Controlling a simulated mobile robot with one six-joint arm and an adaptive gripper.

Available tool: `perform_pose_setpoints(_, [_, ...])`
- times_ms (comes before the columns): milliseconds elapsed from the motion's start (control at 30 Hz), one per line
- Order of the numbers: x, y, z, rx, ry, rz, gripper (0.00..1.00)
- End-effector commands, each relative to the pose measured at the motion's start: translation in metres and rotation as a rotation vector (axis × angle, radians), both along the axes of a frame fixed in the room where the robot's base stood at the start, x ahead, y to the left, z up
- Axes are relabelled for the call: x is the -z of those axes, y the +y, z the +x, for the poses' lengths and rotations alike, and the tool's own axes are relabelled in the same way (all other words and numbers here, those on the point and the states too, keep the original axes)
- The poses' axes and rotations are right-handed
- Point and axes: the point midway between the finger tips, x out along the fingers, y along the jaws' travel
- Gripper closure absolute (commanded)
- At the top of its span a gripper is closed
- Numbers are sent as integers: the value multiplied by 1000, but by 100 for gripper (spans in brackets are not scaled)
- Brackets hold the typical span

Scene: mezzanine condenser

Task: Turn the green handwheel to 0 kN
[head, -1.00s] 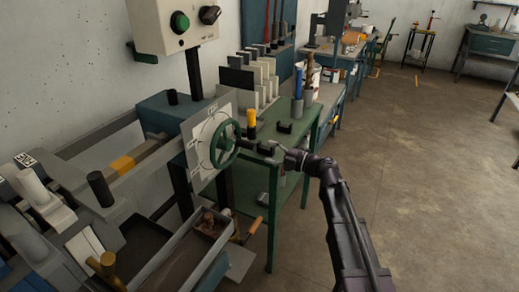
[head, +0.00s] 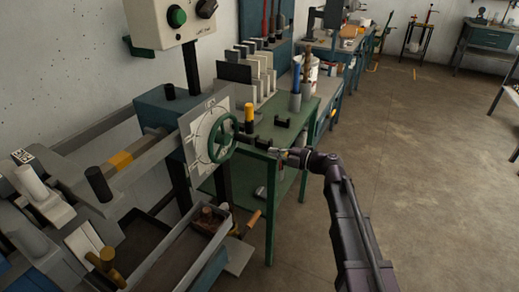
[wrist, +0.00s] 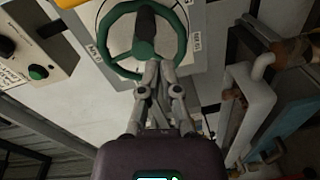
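The green handwheel (head: 222,138) stands upright in front of a white dial plate (head: 193,128) with printed marks. In the wrist view the handwheel (wrist: 112,47) fills the top centre, with a green hub and a dark grip pointing up from it. My gripper (wrist: 159,66) has its fingertips close together and looks shut, overlapping the wheel's lower rim in the picture. In the head view my gripper (head: 284,153) is to the right of the wheel with a visible gap, so nothing appears held. The dial's numbers and pointer are too small to read.
A green table (head: 258,178) with dark blocks stands behind the wheel and gripper. A control box (head: 172,22) with a green button hangs above left. A grey tray (head: 185,252) lies below the wheel. The floor at right is open.

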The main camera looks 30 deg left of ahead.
Motion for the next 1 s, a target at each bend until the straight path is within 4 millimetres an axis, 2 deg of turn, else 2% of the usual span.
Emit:
perform_pose_setpoints(433, [58, 41, -54, -75, -108, -435, 100])
perform_pose_setpoints(700, [89, 49, -77, -75, -222, -719, 100])
perform_pose_setpoints(1000, [104, 49, -90, -24, -388, -1004, 100])
